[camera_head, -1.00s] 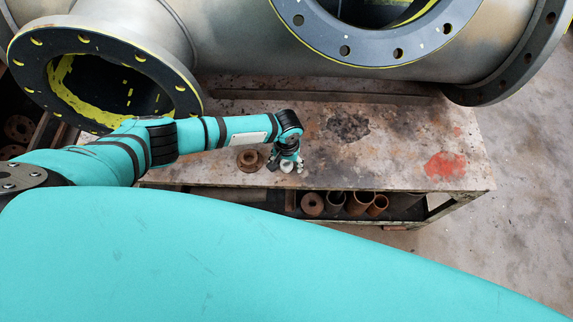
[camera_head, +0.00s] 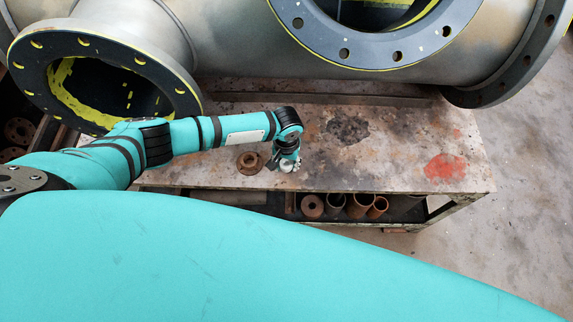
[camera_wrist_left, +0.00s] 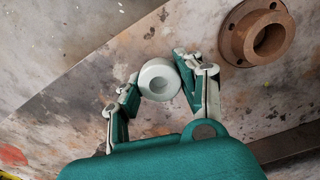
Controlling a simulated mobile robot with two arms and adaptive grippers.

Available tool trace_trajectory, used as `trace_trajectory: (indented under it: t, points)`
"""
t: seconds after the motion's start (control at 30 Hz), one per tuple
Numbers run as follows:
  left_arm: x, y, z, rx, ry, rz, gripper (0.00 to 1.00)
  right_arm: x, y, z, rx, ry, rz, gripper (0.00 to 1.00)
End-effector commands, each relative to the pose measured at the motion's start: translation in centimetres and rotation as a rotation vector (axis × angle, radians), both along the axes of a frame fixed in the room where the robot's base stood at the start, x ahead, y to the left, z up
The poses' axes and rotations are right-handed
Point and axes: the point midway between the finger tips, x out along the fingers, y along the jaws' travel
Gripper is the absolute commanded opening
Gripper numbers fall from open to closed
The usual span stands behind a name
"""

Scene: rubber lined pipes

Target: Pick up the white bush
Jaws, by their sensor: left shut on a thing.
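The white bush (camera_wrist_left: 159,79) is a short, pale ring with a hole through it. In the left wrist view it sits between the two fingers of my left gripper (camera_wrist_left: 155,92), which is shut on it. In the head view the left gripper (camera_head: 285,163) points down at the workbench (camera_head: 400,150) near its front edge, and only a little of the white bush (camera_head: 288,168) shows beneath it. I cannot tell whether the bush still touches the bench top. My right gripper is not in view.
A rusty flanged bush (camera_head: 250,162) stands just left of the left gripper. Large flanged pipes (camera_head: 230,40) lie across the back. Several rusty tubes (camera_head: 358,204) sit on the shelf below. The bench's right part is clear.

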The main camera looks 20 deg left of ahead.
Motion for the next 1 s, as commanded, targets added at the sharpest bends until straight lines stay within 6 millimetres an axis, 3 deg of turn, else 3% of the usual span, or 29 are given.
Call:
trace_trajectory:
  t: [0.1, 0.63, 0.8, 1.0]
  points:
    - [-0.3, 0.5, 1.5, 0.001, 0.001, 0.0, 0.04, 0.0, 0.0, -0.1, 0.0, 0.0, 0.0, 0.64]
    - [-8.0, 10.7, 2.5, 0.002, 0.002, 0.002, 0.04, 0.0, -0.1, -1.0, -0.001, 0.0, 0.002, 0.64]
    - [-9.1, 12.4, 2.8, 0.001, 0.001, 0.001, 0.04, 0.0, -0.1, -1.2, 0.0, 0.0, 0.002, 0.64]
    - [-9.5, 12.8, 3.9, -0.001, 0.0, 0.0, 0.04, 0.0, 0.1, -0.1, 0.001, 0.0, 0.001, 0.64]
